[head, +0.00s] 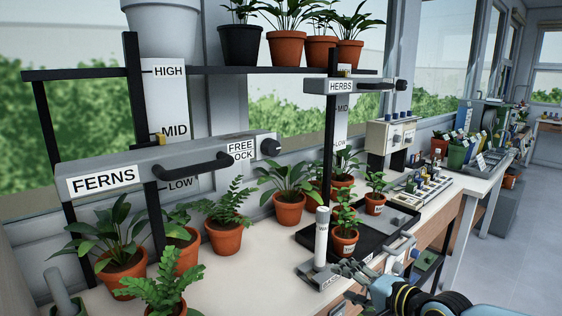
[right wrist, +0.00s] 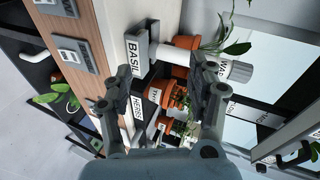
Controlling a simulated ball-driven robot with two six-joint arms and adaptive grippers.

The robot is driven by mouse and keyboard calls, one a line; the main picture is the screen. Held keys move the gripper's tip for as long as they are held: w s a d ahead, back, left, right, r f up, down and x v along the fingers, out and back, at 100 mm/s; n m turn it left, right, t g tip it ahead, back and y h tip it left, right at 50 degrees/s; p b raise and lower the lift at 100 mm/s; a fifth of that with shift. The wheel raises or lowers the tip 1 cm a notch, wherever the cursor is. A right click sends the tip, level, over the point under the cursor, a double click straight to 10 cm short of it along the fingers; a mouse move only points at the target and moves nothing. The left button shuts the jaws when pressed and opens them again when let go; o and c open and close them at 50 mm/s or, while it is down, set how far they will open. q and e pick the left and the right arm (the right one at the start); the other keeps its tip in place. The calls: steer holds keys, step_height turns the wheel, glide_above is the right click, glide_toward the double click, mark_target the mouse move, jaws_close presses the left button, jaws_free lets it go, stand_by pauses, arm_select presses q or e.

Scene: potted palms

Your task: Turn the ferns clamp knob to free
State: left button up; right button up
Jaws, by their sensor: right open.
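The bar has a black handle (head: 192,166) and hangs above the bench. My right gripper (head: 352,270) is low at the bench's front edge, right of and well below the knob, apart from it. In the right wrist view its two fingers (right wrist: 163,72) are spread, with nothing held between them. My left gripper is not in view.
Potted ferns (head: 223,232) stand under the bar. A white cylinder on a grey stand (head: 321,238) and a black tray (head: 390,222) with small pots are near my right gripper. The herbs bar (head: 345,86) has its own knob. Aisle floor (head: 505,245) at right is clear.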

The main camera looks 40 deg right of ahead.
steer(key=w+a+r+m+t+y+p, duration=0.1)
steer(key=w+a+r+m+p, duration=0.1)
steer(key=r, duration=0.8)
steer(key=w+a+r+m+t+y+p, duration=0.1)
steer(key=w+a+r+t+p, duration=0.15)
steer(key=r, duration=0.65)
steer(key=m+y+p, duration=0.1)
steer(key=m, duration=0.2)
glide_toward(275, 149)
steer(key=shift+t, duration=0.25)
steer(key=w+b, duration=0.1)
steer(key=w, duration=0.1)
steer(key=w+a+b, duration=0.1)
steer(key=w, duration=0.2)
steer(key=w+b, duration=0.1)
steer(key=w, duration=0.2)
steer(key=shift+w+a+f, duration=0.1)
steer(key=shift+a+f, duration=0.1)
steer(key=shift+w+a, duration=0.1)
steer(key=shift+w, duration=0.35)
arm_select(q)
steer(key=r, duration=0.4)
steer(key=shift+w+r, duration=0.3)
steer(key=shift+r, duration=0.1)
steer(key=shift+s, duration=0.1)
arm_select(e)
steer(key=c, duration=1.1)
